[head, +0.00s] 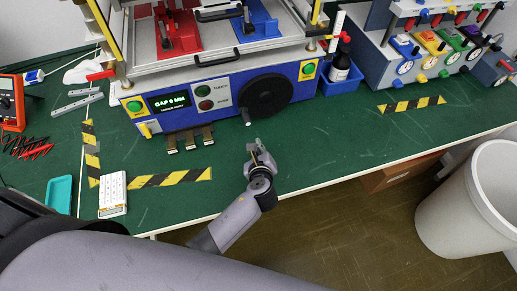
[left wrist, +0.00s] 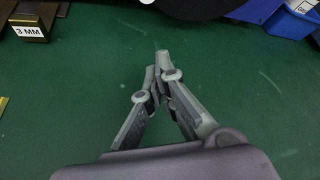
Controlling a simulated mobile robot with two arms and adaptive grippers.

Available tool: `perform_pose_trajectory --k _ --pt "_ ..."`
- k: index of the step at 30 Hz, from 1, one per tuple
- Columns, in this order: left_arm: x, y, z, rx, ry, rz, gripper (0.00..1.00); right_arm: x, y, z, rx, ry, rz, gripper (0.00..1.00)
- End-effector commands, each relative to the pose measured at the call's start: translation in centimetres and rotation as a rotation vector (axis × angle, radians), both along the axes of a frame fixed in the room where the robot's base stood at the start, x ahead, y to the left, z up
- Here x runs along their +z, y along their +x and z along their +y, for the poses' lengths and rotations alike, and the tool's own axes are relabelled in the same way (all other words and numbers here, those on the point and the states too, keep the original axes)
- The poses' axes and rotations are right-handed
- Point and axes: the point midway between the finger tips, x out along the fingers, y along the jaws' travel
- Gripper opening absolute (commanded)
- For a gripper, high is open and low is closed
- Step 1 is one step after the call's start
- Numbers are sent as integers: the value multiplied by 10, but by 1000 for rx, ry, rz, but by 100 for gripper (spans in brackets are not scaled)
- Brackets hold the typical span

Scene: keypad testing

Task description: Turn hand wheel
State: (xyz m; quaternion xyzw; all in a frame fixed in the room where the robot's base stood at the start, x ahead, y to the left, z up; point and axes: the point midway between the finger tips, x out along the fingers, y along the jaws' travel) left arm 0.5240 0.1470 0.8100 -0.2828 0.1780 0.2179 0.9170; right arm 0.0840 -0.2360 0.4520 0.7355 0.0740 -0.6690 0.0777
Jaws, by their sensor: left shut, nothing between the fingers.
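The hand wheel (head: 265,98) is a large black disc on the front right of the blue and grey test machine (head: 215,75). A small pale handle (head: 248,123) shows at its lower left rim. In the left wrist view a dark rounded part of the wheel (left wrist: 200,8) shows at the top edge. My left gripper (head: 257,148) is just in front of and below the wheel, over the green bench, apart from it. Its fingertips (left wrist: 160,70) meet and hold nothing. My right gripper is not in view.
A blue bin with a dark bottle (head: 341,68) stands right of the machine. Metal gauge tabs (head: 190,138) stick out below the panel, one labelled 3 MM in the wrist view (left wrist: 32,27). A white keypad (head: 113,193) lies front left.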

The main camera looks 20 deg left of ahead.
Motion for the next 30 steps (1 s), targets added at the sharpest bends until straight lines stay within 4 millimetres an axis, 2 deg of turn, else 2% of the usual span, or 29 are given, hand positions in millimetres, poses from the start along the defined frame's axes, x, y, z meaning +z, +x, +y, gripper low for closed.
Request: perform_pose_trajectory --k 1,7,9,15,30 --pt "-4 11 4 2 3 -1 0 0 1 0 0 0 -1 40" --pt "-21 42 15 2 1 -1 0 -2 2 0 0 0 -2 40" --pt "-5 39 20 2 -2 -2 0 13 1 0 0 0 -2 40" --pt "11 36 30 1 -2 1 0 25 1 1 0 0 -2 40" --pt "15 36 33 0 -1 0 0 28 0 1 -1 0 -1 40"
